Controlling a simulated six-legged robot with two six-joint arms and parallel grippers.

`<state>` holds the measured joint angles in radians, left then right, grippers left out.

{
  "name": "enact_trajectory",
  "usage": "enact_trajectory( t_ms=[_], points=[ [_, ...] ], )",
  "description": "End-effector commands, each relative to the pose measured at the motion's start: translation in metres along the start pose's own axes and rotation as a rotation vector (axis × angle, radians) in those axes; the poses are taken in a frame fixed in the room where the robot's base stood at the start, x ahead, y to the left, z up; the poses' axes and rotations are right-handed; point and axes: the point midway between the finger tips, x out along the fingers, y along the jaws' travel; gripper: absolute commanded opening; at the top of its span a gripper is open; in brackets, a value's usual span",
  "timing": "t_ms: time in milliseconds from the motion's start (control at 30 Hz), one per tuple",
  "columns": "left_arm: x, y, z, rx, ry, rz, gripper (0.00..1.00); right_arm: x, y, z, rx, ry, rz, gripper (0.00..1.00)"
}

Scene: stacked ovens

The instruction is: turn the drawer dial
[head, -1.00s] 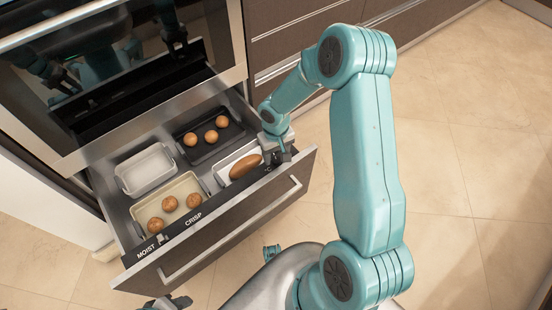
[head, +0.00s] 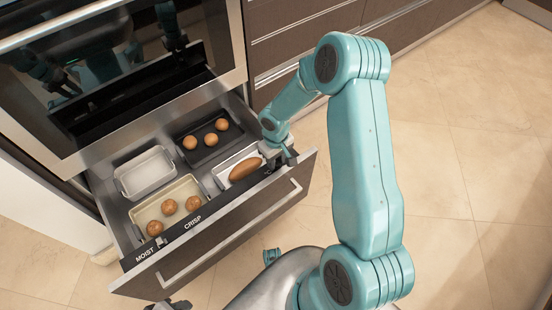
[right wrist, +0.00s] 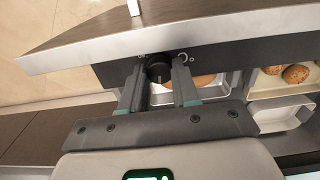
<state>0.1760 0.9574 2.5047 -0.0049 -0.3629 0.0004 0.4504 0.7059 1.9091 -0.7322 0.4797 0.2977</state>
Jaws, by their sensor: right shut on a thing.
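The drawer dial (right wrist: 159,71) is a round black knob on the dark control strip along the drawer front's inner top. In the right wrist view it sits between the two fingers of my right gripper (right wrist: 157,80), which is shut on it. In the head view my right gripper (head: 277,157) is at the right end of the open drawer's front (head: 222,236), and it hides the dial there. The strip carries the words MOIST and CRISP at its left part.
An oven door (head: 68,160) is above. Tiled floor is clear at right.

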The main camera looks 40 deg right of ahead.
Motion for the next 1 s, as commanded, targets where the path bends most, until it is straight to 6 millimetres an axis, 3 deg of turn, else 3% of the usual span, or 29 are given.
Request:
enact_trajectory(
  t_ms=[200, 500, 533, 600, 867, 1000],
  points=[
    [-0.002, 0.001, 0.000, 0.000, 0.000, 0.000, 0.43, -0.001, 0.000, 0.000, -0.186, 0.000, 0.000, 0.00],
    [-0.002, 0.001, 0.000, 0.000, 0.000, 0.000, 0.43, 0.000, 0.000, 0.000, -0.203, 0.000, 0.000, 0.00],
    [-0.002, 0.001, 0.000, 0.000, 0.000, 0.000, 0.43, 0.000, 0.000, 0.000, -0.203, 0.000, 0.000, 0.37],
    [-0.002, 0.001, 0.000, 0.000, 0.000, 0.000, 0.43, 0.000, 0.000, 0.000, -0.202, 0.000, 0.000, 0.56],
    [-0.002, 0.001, 0.000, 0.000, 0.000, 0.000, 0.43, -0.001, 0.000, 0.000, -0.200, 0.000, 0.000, 0.56],
    [-0.006, 0.002, 0.000, 0.000, 0.000, 0.000, 0.43, -0.012, 0.000, -0.001, -0.200, 0.002, 0.002, 0.56]
  ],
)
